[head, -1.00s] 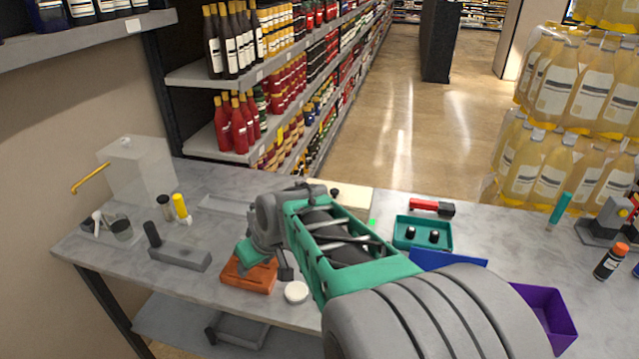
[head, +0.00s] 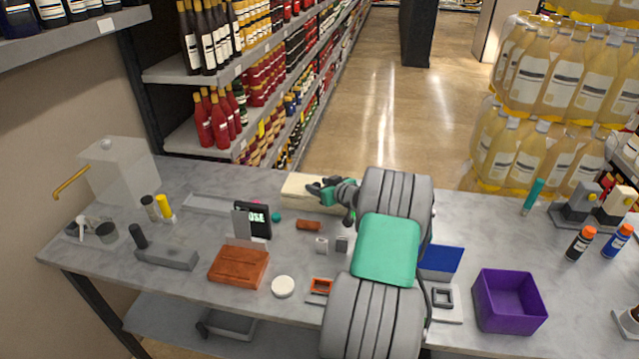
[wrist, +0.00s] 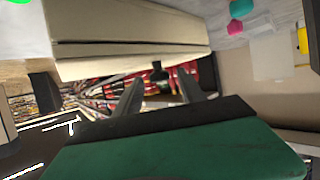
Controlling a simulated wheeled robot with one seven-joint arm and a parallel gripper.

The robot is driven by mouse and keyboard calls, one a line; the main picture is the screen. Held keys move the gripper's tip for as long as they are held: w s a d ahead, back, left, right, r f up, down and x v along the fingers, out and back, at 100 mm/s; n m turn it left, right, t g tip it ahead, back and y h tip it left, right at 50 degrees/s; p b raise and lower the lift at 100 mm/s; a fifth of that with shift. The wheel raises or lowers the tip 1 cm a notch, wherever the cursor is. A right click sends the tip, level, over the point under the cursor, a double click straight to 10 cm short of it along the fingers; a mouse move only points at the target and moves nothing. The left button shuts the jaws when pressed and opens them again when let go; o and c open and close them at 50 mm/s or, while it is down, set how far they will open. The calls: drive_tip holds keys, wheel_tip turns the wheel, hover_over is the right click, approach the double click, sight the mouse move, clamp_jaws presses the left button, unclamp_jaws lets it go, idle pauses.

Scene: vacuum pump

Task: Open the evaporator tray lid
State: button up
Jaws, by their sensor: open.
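A cream box (head: 296,190) lies at the table's back edge; I take it for the evaporator tray with its lid. In the wrist view the cream box (wrist: 130,22) fills the upper middle, with a dark seam along its side between two cream layers. My gripper (head: 322,187) is at the box in the head view and covers part of it. In the wrist view my gripper (wrist: 158,88) has its two fingers spread and nothing between them. The fingertips are close to the seamed side; I cannot tell whether they touch it.
On the table are an orange-brown block (head: 238,268), a black display (head: 258,218), a white round cap (head: 283,286) and a purple bin (head: 508,302). My arm hides the table's middle right.

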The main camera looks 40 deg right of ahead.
drive_tip(key=shift+w, duration=0.1)
clamp_jaws()
idle(0.5)
idle(0.9)
